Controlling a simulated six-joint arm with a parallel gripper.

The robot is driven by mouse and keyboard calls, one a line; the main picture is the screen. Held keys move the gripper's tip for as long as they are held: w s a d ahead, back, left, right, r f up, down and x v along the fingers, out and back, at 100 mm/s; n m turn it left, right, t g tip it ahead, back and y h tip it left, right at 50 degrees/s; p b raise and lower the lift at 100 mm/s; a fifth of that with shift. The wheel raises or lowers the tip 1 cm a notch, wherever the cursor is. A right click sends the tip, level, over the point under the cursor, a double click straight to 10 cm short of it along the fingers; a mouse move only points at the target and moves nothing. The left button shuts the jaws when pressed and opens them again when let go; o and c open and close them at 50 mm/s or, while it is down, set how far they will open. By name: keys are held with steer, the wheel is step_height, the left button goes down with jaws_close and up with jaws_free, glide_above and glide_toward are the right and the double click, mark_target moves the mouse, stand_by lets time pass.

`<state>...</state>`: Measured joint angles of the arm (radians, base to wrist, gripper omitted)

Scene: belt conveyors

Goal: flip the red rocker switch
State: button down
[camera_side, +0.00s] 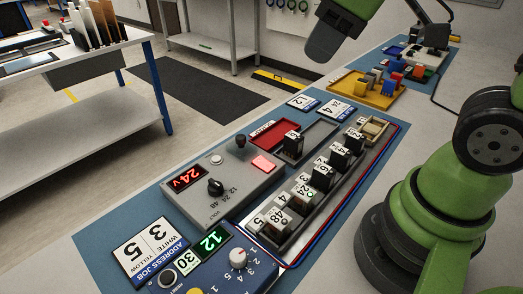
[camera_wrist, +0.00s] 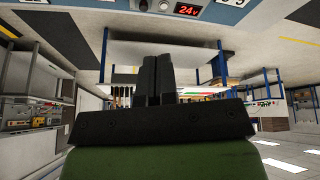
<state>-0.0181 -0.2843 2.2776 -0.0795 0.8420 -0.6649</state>
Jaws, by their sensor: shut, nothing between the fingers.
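The red rocker switch (camera_side: 264,163) is a glowing red-pink square at the right end of the grey control box (camera_side: 213,205) in the side view. The box also carries a red display reading 24V (camera_side: 188,177), a black selector knob (camera_side: 216,187), a small white button (camera_side: 216,159) and a black upright knob (camera_side: 240,141). My gripper (camera_wrist: 158,78) shows in the wrist view with its two black fingers together and nothing between them. The wrist view shows the 24V display (camera_wrist: 187,10) at its top edge, but I cannot make out the switch there.
Right of the box, a grey rack (camera_side: 283,236) holds several black modules with number labels. A red tray (camera_side: 270,133) lies behind the switch. A blue panel (camera_side: 243,268) with dials and green displays is in front. A yellow tray (camera_side: 372,92) stands farther back.

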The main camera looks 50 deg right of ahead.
steer(key=w+f+n+g, duration=0.2)
steer(key=w+f+n, duration=0.3)
steer(key=w+n, duration=0.15)
steer(key=n+g+h, duration=0.1)
steer(key=n, duration=0.6)
glide_above(260, 159)
steer(key=s, duration=0.2)
step_height(260, 159, down, 6)
steer(key=shift+f, duration=0.2)
steer(key=f, duration=0.4)
steer(key=w+f, duration=0.1)
steer(key=f, duration=0.7)
steer(key=shift+w+f, duration=0.15)
steer(key=shift+f, duration=0.05)
steer(key=shift+w+f, duration=0.15)
steer(key=shift+f, duration=0.6)
